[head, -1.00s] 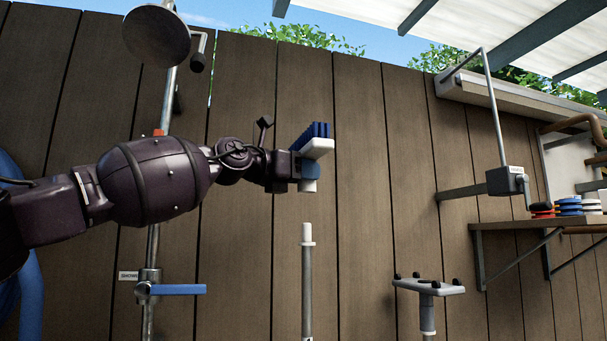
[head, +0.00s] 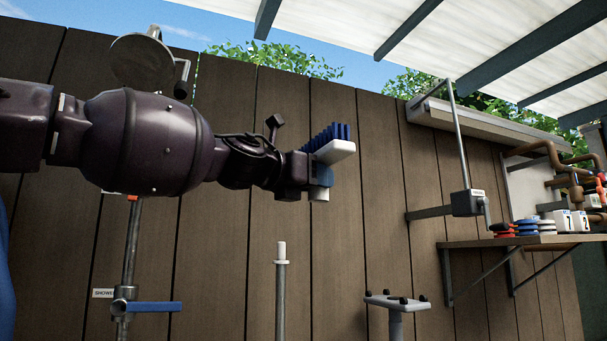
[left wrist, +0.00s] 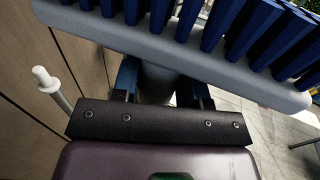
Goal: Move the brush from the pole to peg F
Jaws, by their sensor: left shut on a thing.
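The brush has a white head with blue bristles (head: 334,152). In the head view my left gripper (head: 318,178) is shut on the brush and holds it up in the air, bristles upward. In the left wrist view the brush's pale head (left wrist: 180,55) with blue bristles spans the top, and the gripper fingers (left wrist: 160,85) close on the part under it. A grey pole with a white tip and collar (head: 281,255) stands below and left of the brush, apart from it. It also shows in the left wrist view (left wrist: 48,85). No peg marked F is readable. My right gripper is out of view.
A stand with a flat top and dark knobs (head: 397,300) is to the right of the pole. A shower pipe with a blue lever (head: 147,306) stands left. A wall shelf (head: 520,240) holds coloured discs and numbered blocks. A wooden fence is behind.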

